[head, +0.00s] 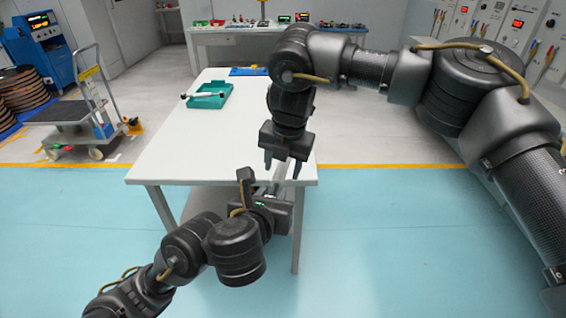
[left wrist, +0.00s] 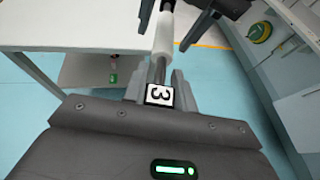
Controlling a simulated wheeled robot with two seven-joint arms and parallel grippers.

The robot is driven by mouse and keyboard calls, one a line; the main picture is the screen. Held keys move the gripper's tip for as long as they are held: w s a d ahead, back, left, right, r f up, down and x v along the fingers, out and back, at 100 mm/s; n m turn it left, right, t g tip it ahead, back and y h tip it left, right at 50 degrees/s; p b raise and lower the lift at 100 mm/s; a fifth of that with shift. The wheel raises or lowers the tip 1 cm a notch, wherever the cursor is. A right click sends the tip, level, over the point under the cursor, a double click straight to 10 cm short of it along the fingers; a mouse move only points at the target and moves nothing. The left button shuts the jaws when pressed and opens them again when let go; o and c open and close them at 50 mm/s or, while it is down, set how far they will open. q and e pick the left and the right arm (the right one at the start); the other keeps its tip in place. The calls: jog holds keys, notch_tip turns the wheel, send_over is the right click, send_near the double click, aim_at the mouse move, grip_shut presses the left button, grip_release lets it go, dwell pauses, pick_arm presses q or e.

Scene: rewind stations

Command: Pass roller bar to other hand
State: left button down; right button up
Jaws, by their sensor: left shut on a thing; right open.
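The roller bar (left wrist: 163,36) has a white sleeve and a grey metal end shaft. My left gripper (left wrist: 159,84) is shut on its near shaft end, and the bar points away from it. In the head view, my left gripper (head: 268,192) is at the table's front edge, with a bit of the roller bar (head: 278,174) showing. My right gripper (head: 283,170) is open just above, pointing down. In the left wrist view, the fingers of my right gripper (left wrist: 172,22) stand on both sides of the bar's far part. Contact there cannot be told.
The white table (head: 185,150) bears a teal tray (head: 223,88) holding another white bar (head: 203,94). A blue item (head: 249,71) lies at its far edge. A trolley (head: 68,112) stands at the left. Cabinets line the right. The table's left front is clear.

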grip_shut()
pick_arm(q)
jog(key=c, duration=1)
grip_release()
jog(key=shift+c, duration=0.2)
